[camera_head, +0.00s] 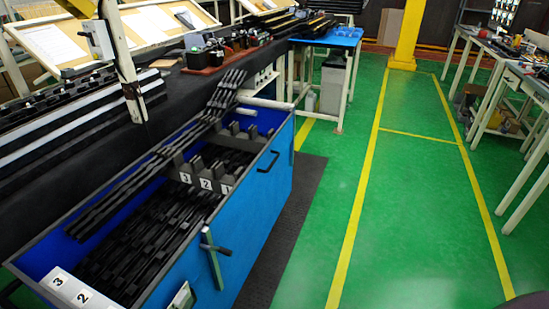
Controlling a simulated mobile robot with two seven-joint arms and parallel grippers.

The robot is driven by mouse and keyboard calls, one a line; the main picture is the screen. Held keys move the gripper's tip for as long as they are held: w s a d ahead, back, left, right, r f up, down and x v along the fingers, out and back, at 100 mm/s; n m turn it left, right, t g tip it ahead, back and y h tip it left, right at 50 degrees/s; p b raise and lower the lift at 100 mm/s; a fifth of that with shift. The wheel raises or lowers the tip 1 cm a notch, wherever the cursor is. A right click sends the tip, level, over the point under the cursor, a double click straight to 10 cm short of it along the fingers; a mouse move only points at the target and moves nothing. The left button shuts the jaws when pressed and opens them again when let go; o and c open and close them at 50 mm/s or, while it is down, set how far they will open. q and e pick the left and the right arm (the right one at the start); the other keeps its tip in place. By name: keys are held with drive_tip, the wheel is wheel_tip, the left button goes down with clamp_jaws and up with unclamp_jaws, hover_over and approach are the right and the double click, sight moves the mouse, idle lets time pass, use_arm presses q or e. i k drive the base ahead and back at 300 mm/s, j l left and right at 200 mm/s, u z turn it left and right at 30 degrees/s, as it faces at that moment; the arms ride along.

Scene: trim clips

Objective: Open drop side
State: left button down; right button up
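A long blue crate (262,200) stands at the left, along a black bench. Its long right side panel (255,225) is upright and faces the green aisle. A black pull handle (268,162) is on this panel near its far end. A pale green latch bar (211,258) with a dark lever stands on the panel's nearer part. A second pale latch piece (182,297) shows at the bottom edge, partly cut off. Black trim strips (150,240) lie inside the crate, with some slanting up over the far end. Neither of my grippers shows.
A dark mat (295,225) lies beside the crate. The green floor (410,210) with yellow lines is clear. A blue-topped table (335,37) stands beyond the crate. Workbenches (500,60) line the right. White number tags (75,290) sit on the crate's near end.

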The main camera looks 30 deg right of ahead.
sight(222, 222)
drive_tip(key=i+l, duration=0.1)
drive_tip(key=l, duration=0.35)
drive_tip(key=l+u, duration=0.1)
drive_tip(key=l, duration=0.35)
drive_tip(key=i+l, duration=0.5)
drive_tip(key=i, duration=0.15)
